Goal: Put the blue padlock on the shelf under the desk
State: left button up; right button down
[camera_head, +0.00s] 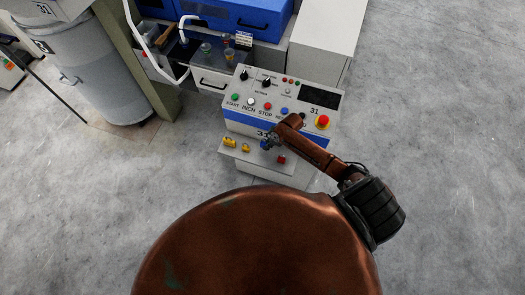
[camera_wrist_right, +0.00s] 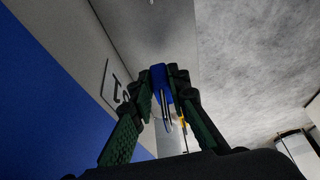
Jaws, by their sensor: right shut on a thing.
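The blue padlock (camera_wrist_right: 158,76) is between the fingertips of my right gripper (camera_wrist_right: 165,74) in the wrist view, its metal shackle towards the camera. In the head view my right gripper (camera_head: 271,140) is over the light shelf (camera_head: 247,158) low on the front of the control desk (camera_head: 262,103). The blue padlock (camera_head: 264,145) shows there as a small patch beside the fingers. I cannot tell whether it touches the shelf. My left gripper is out of view.
Two yellow padlocks (camera_head: 229,142) are on the shelf's left part, and a red padlock (camera_head: 281,160) is on its right part. The desk top carries buttons, knobs and a red emergency stop (camera_head: 323,121). A grey bin (camera_head: 98,75) stands left. Open concrete floor lies right.

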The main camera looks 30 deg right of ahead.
aim_at(265, 154)
notch_tip(265, 154, down, 4)
jog(key=shift+r, duration=0.1)
notch_tip(265, 154, down, 4)
jog(key=shift+a+f+b, duration=0.1)
jog(key=shift+b, duration=0.3)
jog(key=c, duration=2.3)
grip_release()
jog(key=shift+f, duration=0.15)
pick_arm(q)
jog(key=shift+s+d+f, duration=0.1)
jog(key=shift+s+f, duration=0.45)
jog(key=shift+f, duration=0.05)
pick_arm(e)
jog(key=o, duration=0.5)
jog(key=shift+c, duration=0.2)
jog(key=shift+r, duration=0.2)
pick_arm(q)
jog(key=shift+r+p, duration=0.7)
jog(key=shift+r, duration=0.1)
pick_arm(e)
jog(key=v, duration=1.2)
jog(key=shift+s, duration=0.1)
